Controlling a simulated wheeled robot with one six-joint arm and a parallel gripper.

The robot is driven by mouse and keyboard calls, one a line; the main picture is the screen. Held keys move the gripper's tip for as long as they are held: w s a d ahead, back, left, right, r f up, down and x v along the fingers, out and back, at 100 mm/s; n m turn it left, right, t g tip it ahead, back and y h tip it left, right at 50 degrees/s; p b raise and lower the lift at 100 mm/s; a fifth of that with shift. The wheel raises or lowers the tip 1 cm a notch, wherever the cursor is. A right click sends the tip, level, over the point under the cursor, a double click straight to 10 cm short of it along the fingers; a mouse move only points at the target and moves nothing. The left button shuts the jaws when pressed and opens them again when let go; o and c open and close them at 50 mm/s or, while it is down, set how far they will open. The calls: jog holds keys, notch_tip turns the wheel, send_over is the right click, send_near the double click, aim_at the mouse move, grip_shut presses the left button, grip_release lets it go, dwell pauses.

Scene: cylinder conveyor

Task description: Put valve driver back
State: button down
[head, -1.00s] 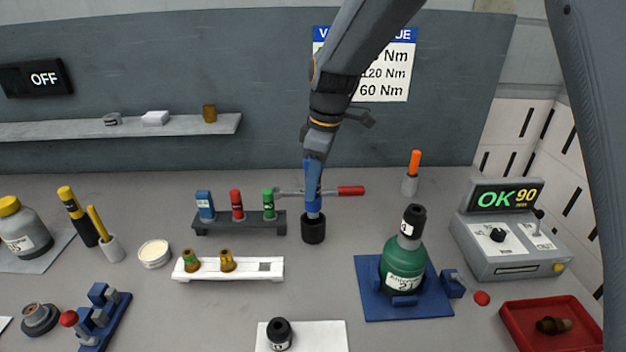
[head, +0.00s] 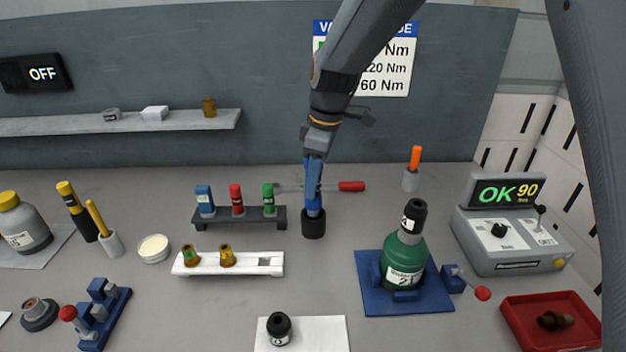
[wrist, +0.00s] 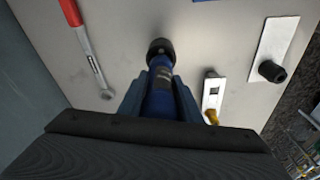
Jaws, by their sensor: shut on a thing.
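A black cylinder (head: 313,223) sits at the tool's lower end, close to or on the table. I cannot tell whether it is a holder or part of the tool. The shaft's tip is hidden.
A dark rack (head: 240,224) with coloured pieces and a white rack (head: 210,271) stand to the left. A red-handled wrench (head: 350,186) lies behind. A green bottle stands on a blue base (head: 405,308) at right. A tester (head: 505,245) reads OK 90.

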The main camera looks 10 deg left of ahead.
jog(key=shift+f+b, duration=1.4)
jog(key=shift+f, duration=1.3)
jog(key=c, duration=1.2)
grip_release()
jog(key=shift+r+p, duration=1.9)
jog(key=shift+r, duration=1.1)
